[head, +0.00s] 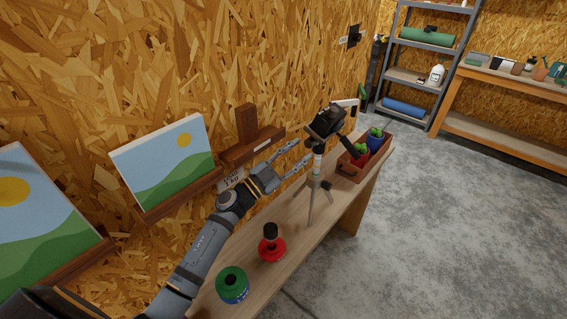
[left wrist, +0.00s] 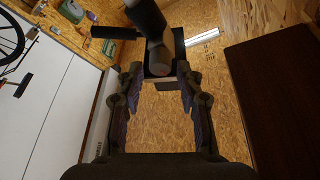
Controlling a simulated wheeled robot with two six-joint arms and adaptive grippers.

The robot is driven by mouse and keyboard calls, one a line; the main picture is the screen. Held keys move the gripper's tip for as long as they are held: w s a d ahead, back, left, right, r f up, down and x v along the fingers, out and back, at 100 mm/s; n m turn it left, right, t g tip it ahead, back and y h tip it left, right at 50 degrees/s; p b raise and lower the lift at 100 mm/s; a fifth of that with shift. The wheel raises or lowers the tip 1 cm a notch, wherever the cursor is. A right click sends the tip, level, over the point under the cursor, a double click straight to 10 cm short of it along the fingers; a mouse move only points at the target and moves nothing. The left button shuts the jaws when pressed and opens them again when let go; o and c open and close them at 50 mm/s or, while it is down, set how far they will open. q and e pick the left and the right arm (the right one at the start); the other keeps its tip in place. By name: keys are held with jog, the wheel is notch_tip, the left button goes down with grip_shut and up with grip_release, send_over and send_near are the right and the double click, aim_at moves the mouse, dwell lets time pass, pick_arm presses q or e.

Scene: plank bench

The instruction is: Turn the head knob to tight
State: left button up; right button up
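A tripod (head: 313,195) stands on the plank bench, with a black camera (head: 326,122) on its head. A dark handle (head: 349,148) sticks out from the head to the right. The head knob cannot be made out for sure in the head view. In the left wrist view a dark cylindrical part of the head (left wrist: 160,55) lies just beyond the fingertips. My left gripper (head: 300,156) is open and empty, just left of the tripod head, apart from it. Its spread fingers also show in the left wrist view (left wrist: 159,75). My right gripper is not in view.
On the bench (head: 290,262) stand a red item with a black top (head: 271,246) and a green-topped canister (head: 232,285). A reddish-brown tray (head: 350,172) with small items is at the far end. Painted pictures (head: 165,165) lean along the wall at left. A shelf rack (head: 393,72) stands behind.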

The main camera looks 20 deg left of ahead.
pick_arm(q)
jog(key=v, duration=0.9)
jog(key=shift+s+a, duration=0.2)
jog(key=shift+s, duration=0.05)
jog(key=shift+f, duration=0.1)
